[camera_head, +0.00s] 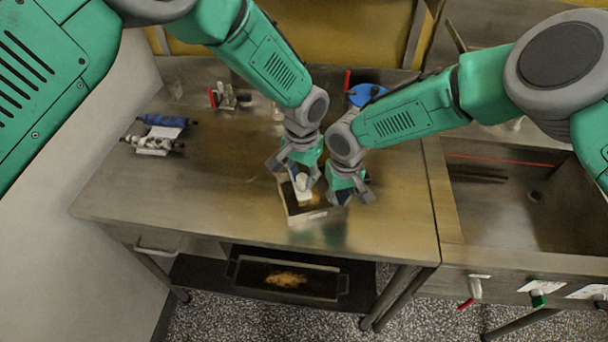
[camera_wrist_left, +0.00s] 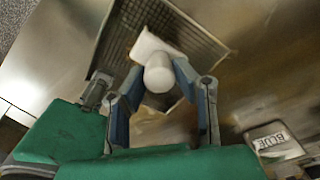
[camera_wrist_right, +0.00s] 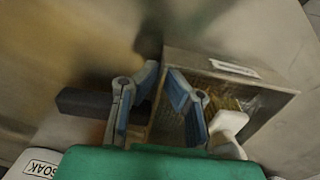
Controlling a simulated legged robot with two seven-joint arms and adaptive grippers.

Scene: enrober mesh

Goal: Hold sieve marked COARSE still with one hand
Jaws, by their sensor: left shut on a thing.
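The sieve (camera_head: 306,217) is a shallow metal box with a mesh floor near the table's front; its mesh also shows in the left wrist view (camera_wrist_left: 205,45). Its label in the right wrist view (camera_wrist_right: 234,68) is too blurred to read. My left gripper (camera_head: 302,178) is shut on a white tool (camera_wrist_left: 158,72) with a round grip and flat block, over the mesh. My right gripper (camera_head: 347,192) is at the sieve's right side. Its fingers (camera_wrist_right: 157,100) are apart, beside the sieve's wall and the dark handle (camera_wrist_right: 85,103). Contact with the handle cannot be told.
Blue and white rolls (camera_head: 160,138) lie at the table's left. A small metal item with red (camera_head: 226,98) and a blue round thing (camera_head: 367,94) stand at the back. A dark tray (camera_head: 287,278) sits on the shelf below. A sink basin (camera_head: 515,200) is right. The table's left half is mostly clear.

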